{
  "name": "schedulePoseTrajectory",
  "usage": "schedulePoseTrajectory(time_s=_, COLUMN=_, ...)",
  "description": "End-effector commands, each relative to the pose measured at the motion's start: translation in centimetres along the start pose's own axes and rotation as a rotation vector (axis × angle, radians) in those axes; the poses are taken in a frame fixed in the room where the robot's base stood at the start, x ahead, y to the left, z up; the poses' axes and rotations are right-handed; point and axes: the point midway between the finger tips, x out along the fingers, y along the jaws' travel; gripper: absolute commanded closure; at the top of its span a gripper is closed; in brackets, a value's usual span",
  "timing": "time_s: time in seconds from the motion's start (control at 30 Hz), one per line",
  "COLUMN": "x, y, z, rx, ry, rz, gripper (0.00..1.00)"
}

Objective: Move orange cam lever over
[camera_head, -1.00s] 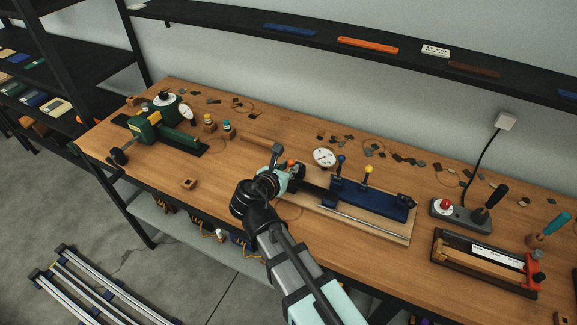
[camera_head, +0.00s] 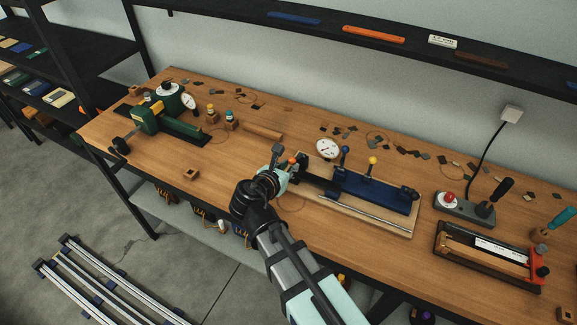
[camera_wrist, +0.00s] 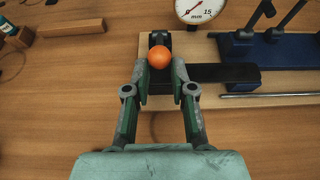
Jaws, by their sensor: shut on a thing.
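The orange ball knob of the cam lever (camera_wrist: 160,57) shows between my fingertips in the wrist view. It also shows in the head view (camera_head: 292,161), at the left end of the blue fixture (camera_head: 375,190). My gripper (camera_wrist: 160,75) is shut on the knob, with one finger on each side of it. In the head view my gripper (camera_head: 286,170) reaches the fixture's left end from the front. The lever's shaft below the knob is mostly hidden. A black bar (camera_wrist: 215,74) runs right from beside the knob.
A round dial gauge (camera_head: 327,149) stands behind the fixture. A yellow-knobbed lever (camera_head: 372,161) rises from the fixture. A green machine (camera_head: 165,120) is at the left and a control box with a red button (camera_head: 450,197) at the right. Bare bench lies left of the fixture.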

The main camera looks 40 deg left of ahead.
Motion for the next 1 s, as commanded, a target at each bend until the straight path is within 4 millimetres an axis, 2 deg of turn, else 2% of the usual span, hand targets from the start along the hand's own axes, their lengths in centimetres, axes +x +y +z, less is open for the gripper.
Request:
schedulePoseTrajectory(time_s=0.17, x=0.0, y=0.0, z=-0.2, rx=0.000, ry=0.001, rz=0.000, gripper=0.95)
schedulePoseTrajectory(time_s=0.37, x=0.1, y=0.0, z=-1.3, rx=0.000, ry=0.001, rz=0.000, gripper=1.00)
schedulePoseTrajectory(time_s=0.6, x=0.1, y=0.0, z=-2.5, rx=-0.001, ry=0.000, rz=0.000, gripper=1.00)
schedulePoseTrajectory(time_s=1.0, x=0.1, y=0.0, z=-2.6, rx=0.000, ry=-0.001, rz=0.000, gripper=1.00)
